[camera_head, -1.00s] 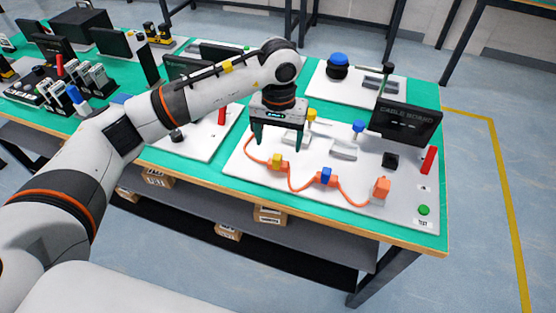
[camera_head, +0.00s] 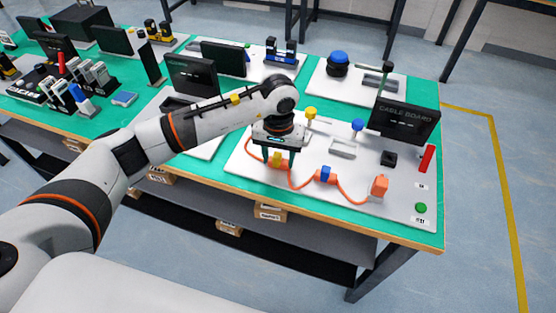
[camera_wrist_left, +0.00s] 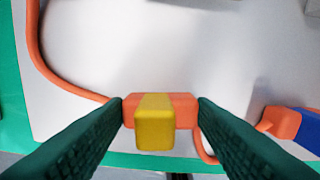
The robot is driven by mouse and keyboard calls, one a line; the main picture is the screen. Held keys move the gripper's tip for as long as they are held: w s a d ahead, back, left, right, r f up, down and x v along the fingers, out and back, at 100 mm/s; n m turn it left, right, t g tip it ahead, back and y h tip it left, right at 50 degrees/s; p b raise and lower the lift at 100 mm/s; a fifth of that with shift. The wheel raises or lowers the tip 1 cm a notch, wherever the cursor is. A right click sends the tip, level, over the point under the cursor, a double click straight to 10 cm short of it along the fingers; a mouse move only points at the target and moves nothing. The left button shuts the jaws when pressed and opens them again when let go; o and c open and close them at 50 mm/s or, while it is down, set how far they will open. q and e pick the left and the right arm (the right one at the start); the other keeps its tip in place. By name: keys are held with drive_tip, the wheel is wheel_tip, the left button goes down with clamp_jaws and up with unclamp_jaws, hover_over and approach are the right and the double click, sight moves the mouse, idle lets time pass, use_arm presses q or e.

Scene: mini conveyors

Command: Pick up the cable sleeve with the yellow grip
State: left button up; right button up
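The cable sleeve with the yellow grip (camera_head: 276,160) is an orange block at the left part of an orange cable on the white cable board (camera_head: 238,158). In the left wrist view its yellow grip (camera_wrist_left: 155,128) stands centred between the fingers. My left gripper (camera_head: 279,156) points down over this sleeve. In the left wrist view its two dark green fingers (camera_wrist_left: 160,108) are apart, one at each end of the orange block. I cannot tell whether they touch it. My right gripper is not in view.
A sleeve with a blue grip (camera_head: 325,173) and an orange end block (camera_head: 379,186) lie along the same cable to the right. Yellow (camera_head: 310,113) and blue (camera_head: 358,126) knobs stand behind. A black sign (camera_head: 405,120) stands at the board's back right.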

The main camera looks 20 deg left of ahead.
sight(279, 155)
use_arm(q)
drive_tip(key=c, duration=0.5)
drive_tip(key=shift+o, duration=0.2)
wheel_tip(279, 155, up, 10)
drive_tip(key=shift+r+b, duration=0.1)
drive_tip(key=shift+b, duration=0.55)
